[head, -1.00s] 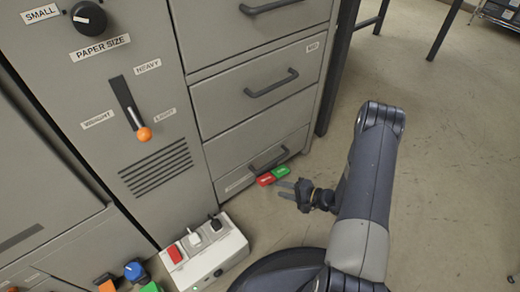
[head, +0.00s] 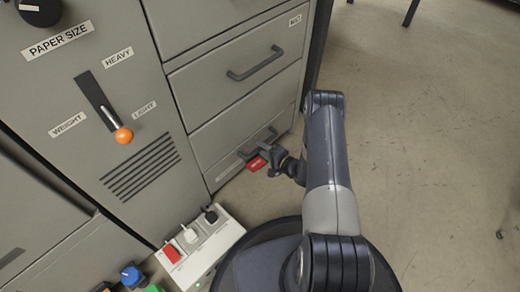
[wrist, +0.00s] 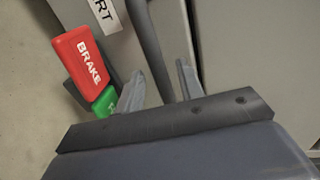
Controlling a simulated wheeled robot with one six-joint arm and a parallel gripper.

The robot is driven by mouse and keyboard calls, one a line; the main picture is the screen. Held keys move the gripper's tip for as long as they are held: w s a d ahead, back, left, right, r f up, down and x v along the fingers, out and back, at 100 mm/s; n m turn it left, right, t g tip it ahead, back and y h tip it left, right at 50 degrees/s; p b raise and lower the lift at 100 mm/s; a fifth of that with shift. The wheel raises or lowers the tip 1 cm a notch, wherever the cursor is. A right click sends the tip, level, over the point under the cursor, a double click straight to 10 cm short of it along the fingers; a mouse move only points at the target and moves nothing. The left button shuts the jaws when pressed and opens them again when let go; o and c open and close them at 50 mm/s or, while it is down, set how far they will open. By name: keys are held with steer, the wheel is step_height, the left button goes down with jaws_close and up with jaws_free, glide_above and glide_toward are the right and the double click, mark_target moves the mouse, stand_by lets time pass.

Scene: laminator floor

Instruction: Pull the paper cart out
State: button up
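The paper cart (head: 222,170) is the lowest grey front of the machine, at floor level, and looks pushed in. Its dark bar handle (head: 247,154) also shows in the wrist view (wrist: 149,45), beside a label ending in "RT". A red BRAKE pedal (wrist: 83,60) and a green pedal (wrist: 105,101) sit beside the handle; the green one is mostly hidden in the head view. My gripper (head: 268,152) is at the handle. In the wrist view its fingers (wrist: 162,77) are apart, with the bar running between them and gaps showing. I cannot tell whether either finger touches it.
A white power strip (head: 205,243) with switches and plugs lies on the floor left of my base. Grey drawers (head: 235,80) rise above the cart. A dark table leg (head: 410,12) stands far back.

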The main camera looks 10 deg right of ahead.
steer(key=shift+x, duration=1.05)
jaws_close()
